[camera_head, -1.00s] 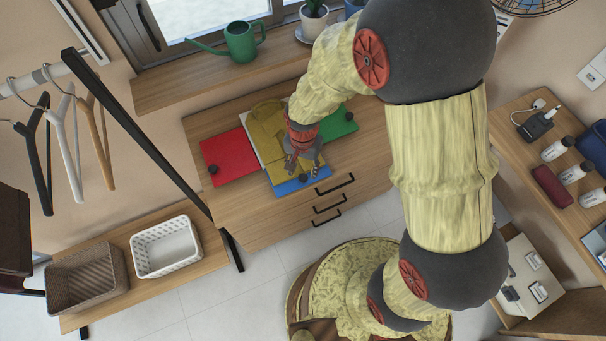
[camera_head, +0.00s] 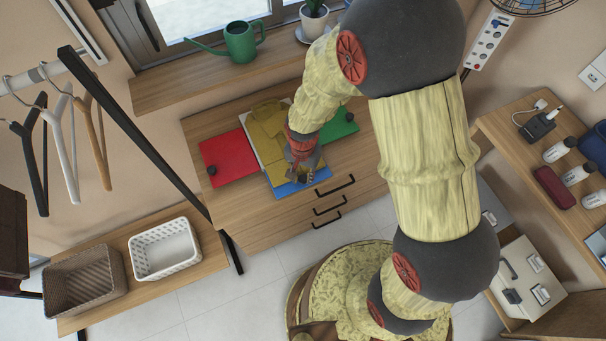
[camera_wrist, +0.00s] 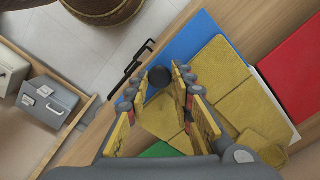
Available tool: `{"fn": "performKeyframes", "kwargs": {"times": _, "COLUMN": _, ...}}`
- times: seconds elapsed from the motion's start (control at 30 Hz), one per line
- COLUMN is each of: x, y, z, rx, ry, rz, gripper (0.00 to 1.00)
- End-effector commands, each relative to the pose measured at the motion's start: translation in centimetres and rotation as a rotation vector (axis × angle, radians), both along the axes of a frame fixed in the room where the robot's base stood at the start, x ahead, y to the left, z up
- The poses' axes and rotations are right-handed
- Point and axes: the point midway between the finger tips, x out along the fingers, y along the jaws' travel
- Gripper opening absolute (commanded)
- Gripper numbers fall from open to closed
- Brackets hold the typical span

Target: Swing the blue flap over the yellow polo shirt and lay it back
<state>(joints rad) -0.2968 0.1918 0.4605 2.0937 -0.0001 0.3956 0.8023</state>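The blue flap (camera_head: 314,181) lies flat at the front of a folding board on the wooden dresser. In the wrist view the blue flap (camera_wrist: 196,42) has a dark round knob (camera_wrist: 160,77) near its edge. The yellow polo shirt (camera_head: 268,128) lies folded on the board's pale middle panel, and part of it rests over the blue flap. My gripper (camera_head: 302,177) is over the blue flap, pointing down. In the wrist view my gripper (camera_wrist: 158,76) is open, with a finger on each side of the knob and gaps visible; exact height is unclear.
The red flap (camera_head: 230,155) lies open at left and the green flap (camera_head: 340,127) at right, partly behind my arm. Drawer handles (camera_head: 333,185) jut from the dresser front. A green watering can (camera_head: 240,42) stands on the sill behind. Baskets (camera_head: 165,249) sit low at left.

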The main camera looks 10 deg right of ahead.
Motion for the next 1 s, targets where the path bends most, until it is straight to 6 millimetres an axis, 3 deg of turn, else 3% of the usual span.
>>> {"fn": "performKeyframes", "kwargs": {"times": 0.37, "x": 0.0, "y": 0.01, "z": 0.01, "rx": 0.0, "ry": 0.0, "rz": 0.0, "gripper": 0.0}}
{"fn": "performKeyframes", "kwargs": {"times": 1.0, "x": 0.15, "y": 0.05, "z": 0.4, "rx": -0.006, "ry": 0.02, "rz": 0.0, "gripper": 0.0}}
